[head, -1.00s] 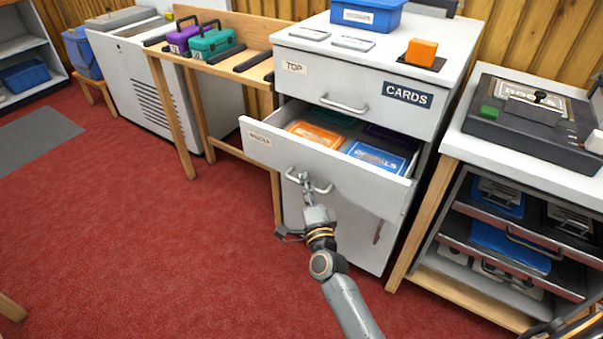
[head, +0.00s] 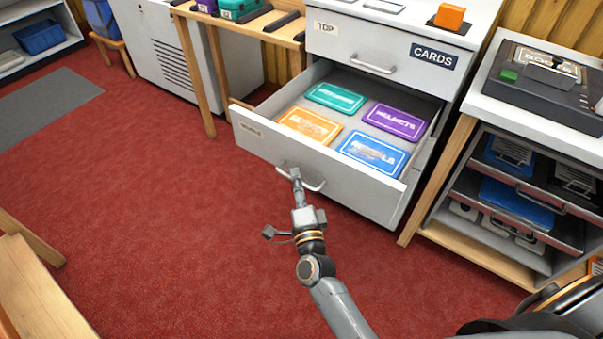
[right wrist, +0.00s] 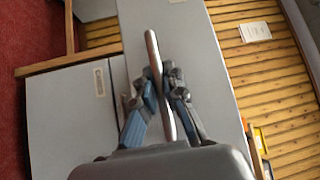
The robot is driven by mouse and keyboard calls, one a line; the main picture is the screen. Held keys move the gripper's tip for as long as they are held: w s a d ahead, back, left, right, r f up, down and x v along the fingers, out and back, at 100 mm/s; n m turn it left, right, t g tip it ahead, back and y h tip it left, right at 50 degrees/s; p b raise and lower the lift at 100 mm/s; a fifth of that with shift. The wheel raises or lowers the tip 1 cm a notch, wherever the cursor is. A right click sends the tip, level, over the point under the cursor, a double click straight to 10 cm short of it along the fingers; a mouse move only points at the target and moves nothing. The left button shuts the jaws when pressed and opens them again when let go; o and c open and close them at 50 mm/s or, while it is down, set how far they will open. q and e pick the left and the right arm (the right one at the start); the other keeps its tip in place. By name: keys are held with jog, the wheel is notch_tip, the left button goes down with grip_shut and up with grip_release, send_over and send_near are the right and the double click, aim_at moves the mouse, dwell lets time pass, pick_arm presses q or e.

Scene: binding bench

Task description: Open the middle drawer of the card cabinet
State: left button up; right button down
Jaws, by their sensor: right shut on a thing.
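The white card cabinet (head: 345,45) stands at the upper middle of the head view, with a CARDS label on its shut top drawer. Its middle drawer (head: 365,193) is pulled well out. Inside lie flat teal (head: 336,97), purple (head: 394,119), orange (head: 309,126) and blue (head: 373,152) packs. My right gripper (head: 294,174) is shut on the drawer's bar handle (head: 318,187), near the handle's left end. In the right wrist view, the two fingers (right wrist: 162,90) close on either side of the handle bar (right wrist: 155,60). My left gripper is not in view.
An orange block (head: 449,16) sits on the cabinet top. A wooden bench (head: 240,65) is to the left. A rack with dark trays (head: 520,205) stands close on the right, under a dark machine (head: 550,85). Red carpet in front is clear; wooden furniture (head: 35,290) is at lower left.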

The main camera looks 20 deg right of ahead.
jog(key=shift+a+f, duration=0.1)
jog(key=c, duration=1.4)
grip_release()
jog(key=s+a+f, duration=0.1)
jog(key=s, duration=1.1)
jog(key=shift+a+f, duration=0.2)
jog(key=shift+f, duration=0.05)
